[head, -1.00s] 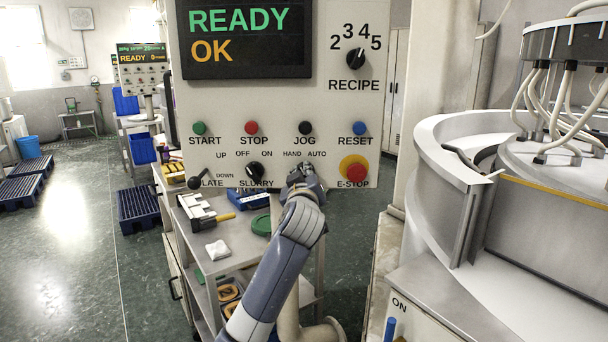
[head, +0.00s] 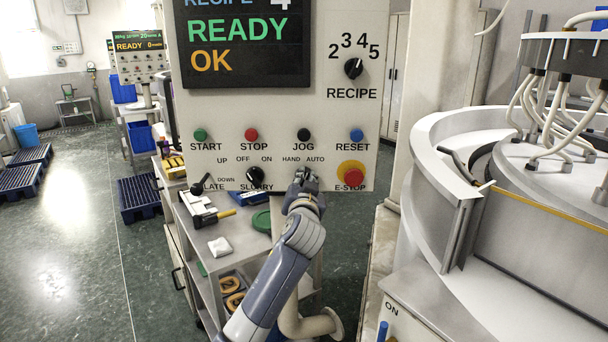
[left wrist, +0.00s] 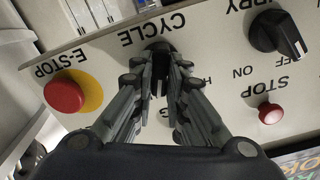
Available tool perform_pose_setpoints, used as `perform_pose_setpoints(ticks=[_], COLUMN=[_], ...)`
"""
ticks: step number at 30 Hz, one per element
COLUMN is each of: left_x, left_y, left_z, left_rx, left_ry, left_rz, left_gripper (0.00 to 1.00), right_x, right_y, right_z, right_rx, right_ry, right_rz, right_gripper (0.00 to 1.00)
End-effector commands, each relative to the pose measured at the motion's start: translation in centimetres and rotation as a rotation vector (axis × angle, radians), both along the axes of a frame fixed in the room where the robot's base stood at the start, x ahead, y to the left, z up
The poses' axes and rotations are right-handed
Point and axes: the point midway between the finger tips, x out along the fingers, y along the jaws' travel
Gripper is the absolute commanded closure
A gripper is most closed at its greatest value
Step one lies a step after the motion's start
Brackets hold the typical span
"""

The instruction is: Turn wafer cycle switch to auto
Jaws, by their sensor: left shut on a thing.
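The grey control panel (head: 225,165) carries the wafer cycle switch under the HAND and AUTO labels. In the head view my left gripper (head: 305,178) covers this switch, with HAND to its upper left and AUTO just above right. In the left wrist view, which sees the panel upside down, the black cycle switch (left wrist: 158,47) shows next to the word CYCLE. My left gripper's fingers (left wrist: 161,68) are closed on both sides of its knob. The fingers hide most of the knob, so I cannot tell which label it points to. My right gripper is not in view.
The red E-STOP button (head: 353,177) on its yellow disc sits close right of my left gripper. The black SLURRY switch (head: 256,175) is to its left, and the JOG button (head: 304,135) above. A metal cart (head: 243,243) stands below the panel.

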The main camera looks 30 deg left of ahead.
Motion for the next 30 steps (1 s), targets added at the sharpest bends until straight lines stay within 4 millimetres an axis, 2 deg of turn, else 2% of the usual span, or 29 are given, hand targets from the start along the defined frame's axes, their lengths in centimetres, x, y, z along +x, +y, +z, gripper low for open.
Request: perform_pose_setpoints(ticks=[9, 26, 27, 29, 30], left_x=[0.02, 0.03, 0.03, 0.03, 0.03], left_y=[-0.05, -0.07, -0.07, -0.07, -0.07], left_z=[0.04, -0.04, -0.04, -0.04, -0.05], left_rx=[0.112, 0.14, 0.14, 0.14, 0.139], left_ry=[0.072, 0.088, 0.088, 0.088, 0.088], left_rz=[0.0, 0.0, 0.0, 0.0, 0.0], left_gripper=[1.0, 1.0, 0.82, 0.69, 0.67], right_x=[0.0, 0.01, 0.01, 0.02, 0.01], right_y=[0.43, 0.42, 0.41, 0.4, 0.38], right_z=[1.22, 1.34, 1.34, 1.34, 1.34], right_rx=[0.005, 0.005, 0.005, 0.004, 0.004], right_ry=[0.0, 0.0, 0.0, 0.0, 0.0], right_rz=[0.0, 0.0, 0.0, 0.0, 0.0], right_gripper=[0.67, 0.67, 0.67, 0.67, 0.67])
